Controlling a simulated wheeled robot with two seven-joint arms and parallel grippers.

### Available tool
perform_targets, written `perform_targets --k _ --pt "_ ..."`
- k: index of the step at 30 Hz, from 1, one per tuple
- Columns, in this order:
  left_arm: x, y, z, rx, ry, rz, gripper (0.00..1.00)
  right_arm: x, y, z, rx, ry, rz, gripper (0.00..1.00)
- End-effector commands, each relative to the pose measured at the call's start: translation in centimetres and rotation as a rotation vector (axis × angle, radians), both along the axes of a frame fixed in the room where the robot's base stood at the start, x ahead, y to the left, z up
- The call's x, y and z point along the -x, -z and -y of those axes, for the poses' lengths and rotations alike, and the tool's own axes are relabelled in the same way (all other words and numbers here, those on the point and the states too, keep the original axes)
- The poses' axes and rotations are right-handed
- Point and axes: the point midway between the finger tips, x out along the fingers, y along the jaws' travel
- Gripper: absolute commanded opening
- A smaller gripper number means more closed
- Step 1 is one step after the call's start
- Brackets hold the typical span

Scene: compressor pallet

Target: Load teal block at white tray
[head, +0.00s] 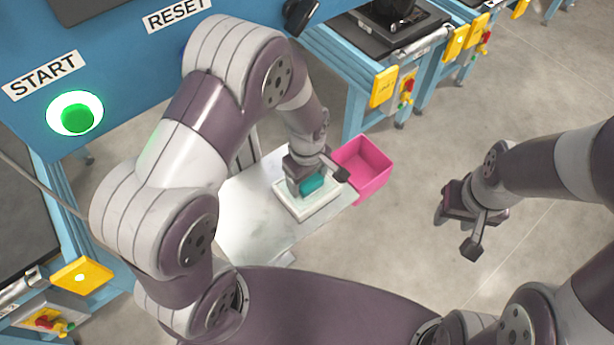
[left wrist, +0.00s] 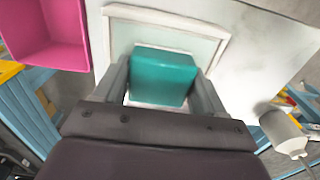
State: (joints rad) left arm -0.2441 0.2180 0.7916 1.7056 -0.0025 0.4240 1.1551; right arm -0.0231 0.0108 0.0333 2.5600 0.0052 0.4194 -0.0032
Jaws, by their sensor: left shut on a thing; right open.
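The teal block (head: 312,184) is between the fingers of my left gripper (head: 306,182), which is shut on it. In the left wrist view the teal block (left wrist: 162,76) sits between both fingers, over the white tray (left wrist: 218,48). In the head view the white tray (head: 318,211) lies on a white table, directly under the block. I cannot tell whether the block touches the tray's floor. My right gripper (head: 458,222) is open and empty, over the floor at the right.
A pink bin (head: 368,170) stands beside the tray, at the table's edge. The white table (head: 245,215) is clear to the left of the tray. A blue panel with a green START button (head: 75,114) is at the upper left. Blue workbenches stand behind.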

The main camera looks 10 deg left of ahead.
Motion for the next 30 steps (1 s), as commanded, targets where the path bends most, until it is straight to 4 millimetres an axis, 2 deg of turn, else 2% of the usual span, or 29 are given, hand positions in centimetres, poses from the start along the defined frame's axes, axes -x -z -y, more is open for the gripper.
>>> perform_targets --k 19,30 --pt "0.1 -6.9 0.0 0.0 0.0 -0.001 0.46 0.0 -6.4 0.0 0.0 0.0 0.0 0.43" --pt "0.1 -6.9 0.0 0.0 0.0 -0.001 0.46 0.0 -6.3 0.0 0.0 0.0 0.0 0.43"
